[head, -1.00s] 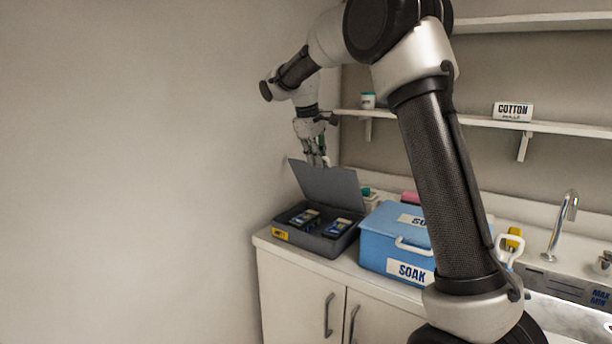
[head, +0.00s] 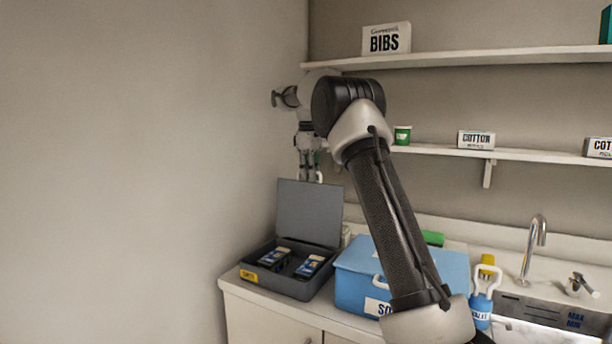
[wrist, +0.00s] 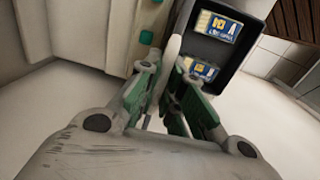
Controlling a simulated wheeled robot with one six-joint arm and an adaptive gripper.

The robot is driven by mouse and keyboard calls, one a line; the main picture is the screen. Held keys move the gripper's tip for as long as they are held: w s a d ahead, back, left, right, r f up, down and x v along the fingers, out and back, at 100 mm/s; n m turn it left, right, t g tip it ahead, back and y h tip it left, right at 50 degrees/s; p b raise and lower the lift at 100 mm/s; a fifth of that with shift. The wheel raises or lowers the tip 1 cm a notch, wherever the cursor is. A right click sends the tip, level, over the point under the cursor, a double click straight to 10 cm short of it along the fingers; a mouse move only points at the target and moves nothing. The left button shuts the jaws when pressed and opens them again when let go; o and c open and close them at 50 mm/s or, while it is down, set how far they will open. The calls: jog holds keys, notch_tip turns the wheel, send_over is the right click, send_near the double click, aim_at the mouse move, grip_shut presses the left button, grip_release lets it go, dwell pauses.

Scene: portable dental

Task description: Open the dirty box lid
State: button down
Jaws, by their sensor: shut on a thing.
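The dirty box (head: 291,287) is a dark grey case with a yellow label, on the left end of the counter. Its grey lid (head: 308,212) stands raised, near upright, at the back of the box. Two dark packs with blue labels (head: 308,266) lie inside; they also show in the wrist view (wrist: 216,25). My gripper (head: 309,178) is at the lid's top edge, pointing down. In the wrist view its green-padded fingers (wrist: 172,92) are shut around a pale strip at the lid's edge. The exact contact is partly hidden by the fingers.
A blue SOAK box (head: 358,283) stands close to the right of the dirty box, partly behind my arm. A sink tap (head: 535,243) and a blue bottle (head: 481,311) are farther right. A shelf (head: 520,154) runs above the counter. The wall is close on the left.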

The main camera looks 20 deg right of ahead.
jog(key=shift+w+d, duration=0.1)
jog(key=shift+d, duration=0.1)
jog(key=c, duration=1.5)
grip_release()
jog(key=shift+c, duration=0.2)
jog(key=r, duration=0.7)
jog(key=shift+a, duration=0.2)
jog(key=shift+r, duration=0.2)
jog(key=shift+s, duration=0.2)
